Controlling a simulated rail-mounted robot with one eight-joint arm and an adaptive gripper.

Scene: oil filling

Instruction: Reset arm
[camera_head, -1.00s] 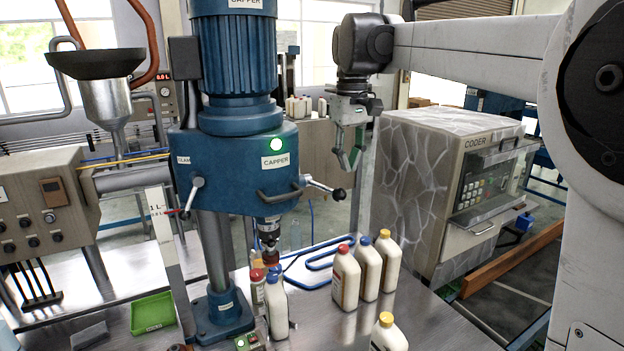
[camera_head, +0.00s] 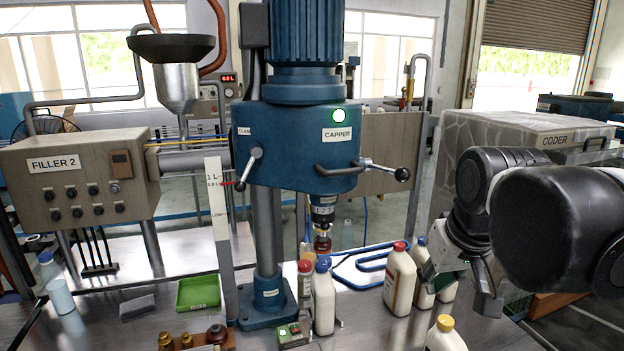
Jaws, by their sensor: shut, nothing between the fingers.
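My gripper (camera_head: 489,300) hangs at the right, folded in close to my arm, with its fingers pointing down. It is shut and empty. It is in front of the white bottles at the right of the bench and hides part of them. A white bottle with a red cap (camera_head: 400,280) stands upright just left of it. A white bottle with a yellow cap (camera_head: 446,336) stands nearer, below and left of the gripper. I cannot tell how far the gripper is from the bottles.
The blue capper (camera_head: 300,150) stands mid-bench with its green light on. A blue-capped bottle (camera_head: 324,302) and a red-capped one (camera_head: 304,283) stand by it. A green tray (camera_head: 199,292) lies to its left. Filler 2 (camera_head: 80,185) is at the left, the coder (camera_head: 545,130) behind my arm.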

